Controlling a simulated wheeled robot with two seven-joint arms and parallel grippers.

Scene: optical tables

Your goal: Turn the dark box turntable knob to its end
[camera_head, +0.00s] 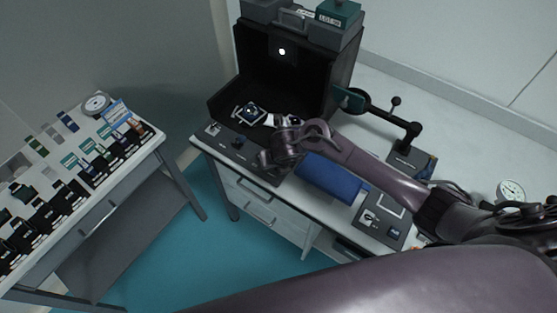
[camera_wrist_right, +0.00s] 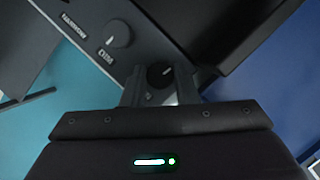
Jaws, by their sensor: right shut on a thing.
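The dark box (camera_head: 285,85) stands open at the front on the optical table, with a small white light spot on its back wall. A small blue-topped piece (camera_head: 251,114) sits on its floor. The box's front control panel (camera_head: 226,138) carries a row of knobs. In the right wrist view the right gripper (camera_wrist_right: 161,80) is shut on a black round knob (camera_wrist_right: 158,72), one finger on each side. My left gripper is out of view.
A blue case (camera_head: 330,178) lies right of the panel, close to my right arm. A black jointed stand (camera_head: 385,115) and a dial gauge (camera_head: 510,191) are further right. A side table (camera_head: 140,152) with many small items is at left, across a gap.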

